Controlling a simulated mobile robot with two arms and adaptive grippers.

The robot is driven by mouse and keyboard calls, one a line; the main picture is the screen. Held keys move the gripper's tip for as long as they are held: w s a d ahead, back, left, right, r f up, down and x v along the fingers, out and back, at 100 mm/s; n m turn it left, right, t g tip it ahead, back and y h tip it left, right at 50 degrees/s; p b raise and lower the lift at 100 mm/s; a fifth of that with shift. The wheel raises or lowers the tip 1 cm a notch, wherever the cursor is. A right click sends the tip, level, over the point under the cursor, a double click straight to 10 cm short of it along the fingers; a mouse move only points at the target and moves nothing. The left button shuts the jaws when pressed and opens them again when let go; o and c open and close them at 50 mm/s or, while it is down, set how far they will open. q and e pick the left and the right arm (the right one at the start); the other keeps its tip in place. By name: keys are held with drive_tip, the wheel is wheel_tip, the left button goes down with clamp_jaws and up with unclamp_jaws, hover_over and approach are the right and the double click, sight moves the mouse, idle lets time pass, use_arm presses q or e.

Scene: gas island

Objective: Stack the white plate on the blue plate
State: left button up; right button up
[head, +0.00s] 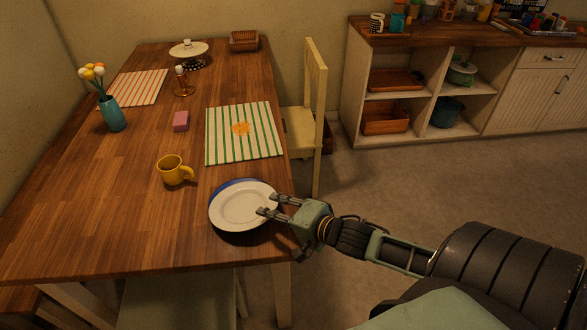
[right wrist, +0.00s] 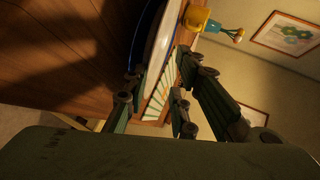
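The white plate (head: 243,204) lies over the blue plate (head: 230,184) near the table's right front edge. Blue rim shows mainly along the far side, so the white plate sits slightly off-centre; whether they fully touch is hard to tell. My right gripper (head: 268,204) is at the white plate's right rim, its fingers apart, with fingertips over the rim in the head view. In the right wrist view, the white plate (right wrist: 162,42) and blue plate (right wrist: 145,38) show edge-on beyond the spread fingers (right wrist: 158,100). My left gripper is out of view.
A yellow mug (head: 173,170) stands just behind and left of the plates. A green-striped placemat (head: 243,148), pink block (head: 181,121) and teal vase (head: 113,113) are farther back on the wooden table (head: 95,220). A chair (head: 303,130) stands at the right side.

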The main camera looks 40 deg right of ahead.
drive_tip(key=shift+v, duration=3.55)
